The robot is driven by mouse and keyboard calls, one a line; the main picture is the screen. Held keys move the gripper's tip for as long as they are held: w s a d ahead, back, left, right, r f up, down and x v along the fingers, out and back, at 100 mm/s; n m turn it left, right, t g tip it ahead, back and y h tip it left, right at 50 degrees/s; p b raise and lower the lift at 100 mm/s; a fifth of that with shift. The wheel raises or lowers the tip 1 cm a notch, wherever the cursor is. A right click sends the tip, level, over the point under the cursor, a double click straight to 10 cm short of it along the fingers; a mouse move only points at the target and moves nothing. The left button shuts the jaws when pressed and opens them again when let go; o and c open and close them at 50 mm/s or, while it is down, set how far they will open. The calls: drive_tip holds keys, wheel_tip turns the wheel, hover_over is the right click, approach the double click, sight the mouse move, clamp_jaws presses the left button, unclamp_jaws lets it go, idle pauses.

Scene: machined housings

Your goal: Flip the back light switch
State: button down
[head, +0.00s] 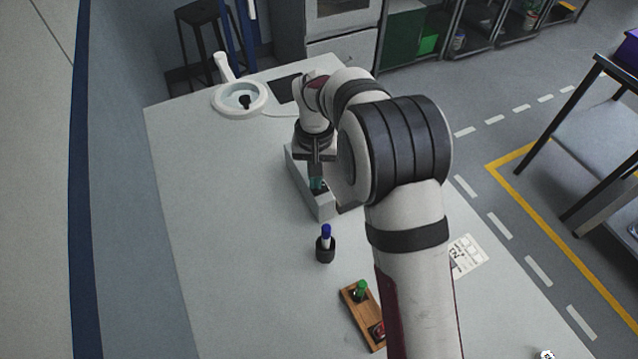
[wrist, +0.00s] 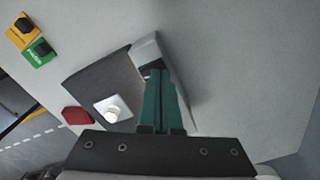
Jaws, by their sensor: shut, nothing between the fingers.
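A long grey housing (head: 318,204) stands on the worktop, under my gripper in the head view. The wrist view shows its light grey end (wrist: 146,50) and a dark face (wrist: 92,76). On the dark face is a white square plate with a round white knob (wrist: 112,114). I cannot tell whether this is a light switch, and no back switch is clearly seen. My gripper (head: 317,184) is shut and empty, its teal fingers together at the housing. In the wrist view the fingertips (wrist: 155,74) overlap the housing's light grey part; contact cannot be told. The fingers hide what lies beneath them.
A blue-capped item in a black holder (head: 325,249) and a wooden tray (head: 347,302) stand nearer. A white round device (head: 228,110) is at the back left. The wrist view shows orange (wrist: 18,38) and green (wrist: 35,58) labelled blocks. The worktop's left side is clear.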

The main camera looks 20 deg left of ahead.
drive_tip(key=shift+f, duration=0.2)
drive_tip(key=shift+r, duration=3.55)
drive_tip(key=s+d+r+m, duration=0.2)
drive_tip(key=s+d+r, duration=0.1)
drive_tip(key=s+d, duration=0.25)
drive_tip(key=s+d+r+m+y, duration=0.1)
drive_tip(key=s+d+r, duration=0.25)
drive_tip(key=d, duration=0.35)
drive_tip(key=s+d+r+m, duration=0.2)
drive_tip(key=s+d, duration=0.3)
drive_tip(key=d, duration=0.1)
drive_tip(key=s+d+f+m, duration=0.1)
drive_tip(key=s+d, duration=0.1)
drive_tip(key=s, duration=0.4)
drive_tip(key=s+d+f+m, duration=0.1)
drive_tip(key=s+f+m, duration=0.1)
drive_tip(key=s, duration=0.4)
drive_tip(key=shift+s+d+m+y, duration=0.3)
drive_tip(key=shift+d+y, duration=0.1)
